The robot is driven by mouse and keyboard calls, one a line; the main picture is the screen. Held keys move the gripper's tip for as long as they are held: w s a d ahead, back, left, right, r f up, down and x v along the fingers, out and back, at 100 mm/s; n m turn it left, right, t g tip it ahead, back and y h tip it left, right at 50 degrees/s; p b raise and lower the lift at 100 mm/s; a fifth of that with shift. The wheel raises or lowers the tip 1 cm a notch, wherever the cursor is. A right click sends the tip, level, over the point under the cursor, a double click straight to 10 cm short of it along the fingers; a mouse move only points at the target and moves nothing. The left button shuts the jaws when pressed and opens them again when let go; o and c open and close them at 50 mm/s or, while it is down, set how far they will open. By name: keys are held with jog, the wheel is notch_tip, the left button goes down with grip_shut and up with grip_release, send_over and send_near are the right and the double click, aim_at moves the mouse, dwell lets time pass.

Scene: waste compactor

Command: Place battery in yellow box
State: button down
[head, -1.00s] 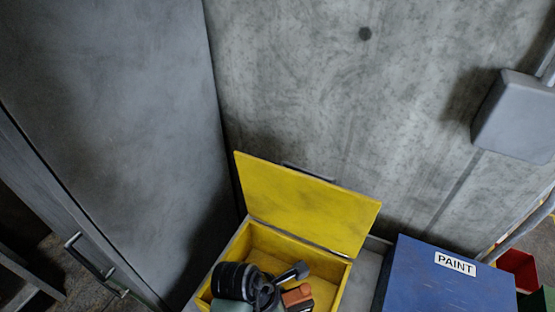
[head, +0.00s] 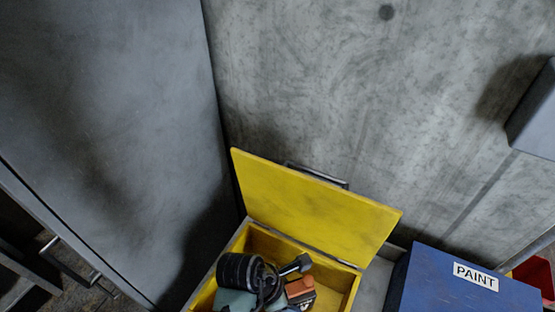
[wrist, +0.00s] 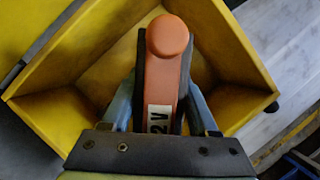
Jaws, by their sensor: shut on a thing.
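The yellow box (head: 353,291) stands with its lid (head: 310,205) raised and leaning back toward the concrete wall. My gripper (wrist: 160,108) is shut on the battery (wrist: 166,75), an orange and black block with a rounded orange end and a white label reading "2V" in part. The wrist view shows the battery between the two fingers, with the yellow box walls (wrist: 50,80) around it. In the head view the battery (head: 299,287) is over the box opening. Its height above the box floor cannot be told, and my arm hides part of the box.
A blue box labelled PAINT (head: 440,280) stands to the right of the yellow box. A grey cabinet (head: 110,130) is close on the left. A concrete wall (head: 330,80) rises behind. A red container (head: 535,275) shows at the far right.

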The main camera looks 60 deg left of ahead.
jog(key=shift+w+a+f+b, duration=0.1)
jog(key=shift+f+b, duration=0.15)
jog(key=shift+f, duration=0.2)
jog(key=shift+w+a+f+b, duration=0.1)
jog(key=shift+f+b, duration=0.1)
jog(key=shift+f, duration=5.25)
jog(key=shift+f, duration=0.2)
jog(key=shift+c, duration=0.9)
grip_release()
jog(key=shift+s+d, duration=0.1)
jog(key=shift+s, duration=0.05)
jog(key=v, duration=1.2)
jog(key=shift+s, duration=0.1)
